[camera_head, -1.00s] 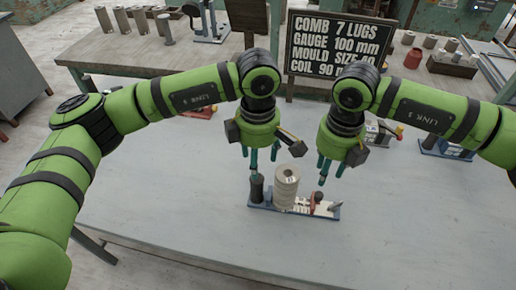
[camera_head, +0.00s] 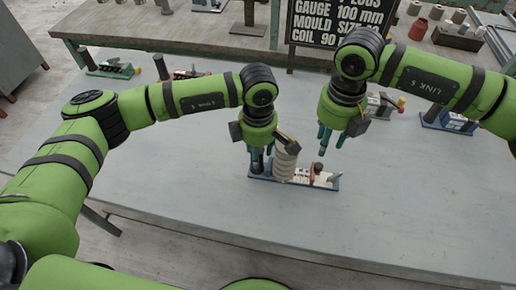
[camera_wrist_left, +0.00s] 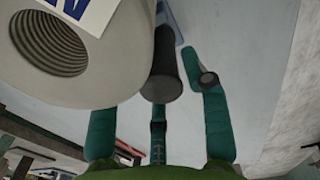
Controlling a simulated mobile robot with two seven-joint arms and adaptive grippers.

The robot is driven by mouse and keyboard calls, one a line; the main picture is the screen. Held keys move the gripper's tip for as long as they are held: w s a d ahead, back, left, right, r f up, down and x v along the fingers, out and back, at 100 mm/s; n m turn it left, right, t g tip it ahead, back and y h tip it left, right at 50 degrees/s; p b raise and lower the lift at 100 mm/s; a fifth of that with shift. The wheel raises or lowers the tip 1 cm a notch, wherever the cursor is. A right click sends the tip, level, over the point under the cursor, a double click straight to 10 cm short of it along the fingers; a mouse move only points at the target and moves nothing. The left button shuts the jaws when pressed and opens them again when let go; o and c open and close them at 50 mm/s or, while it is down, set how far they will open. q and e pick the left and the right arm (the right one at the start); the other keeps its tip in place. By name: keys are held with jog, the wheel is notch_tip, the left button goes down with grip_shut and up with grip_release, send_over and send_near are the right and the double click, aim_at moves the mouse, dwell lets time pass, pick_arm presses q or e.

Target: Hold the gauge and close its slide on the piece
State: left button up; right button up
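The gauge (camera_head: 318,184) has a blue base with a pale scale and lies on the grey table. A small red part and a metal lever, perhaps the slide (camera_head: 317,172), are right of the piece. My left gripper (camera_head: 262,168) is lowered around the black handle (camera_wrist_left: 163,70) at the gauge's left end. Its fingers are spread, with gaps visible beside the handle. My right gripper (camera_head: 325,147) hangs open and empty above the gauge's right end.
A lettered board (camera_head: 338,22) stands behind the table. Other tools lie at the table's back, including a green-and-red one (camera_head: 110,68) and a blue one (camera_head: 447,121). The grey table (camera_head: 190,200) is clear around the gauge.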

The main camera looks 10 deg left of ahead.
pick_arm(q)
grip_shut()
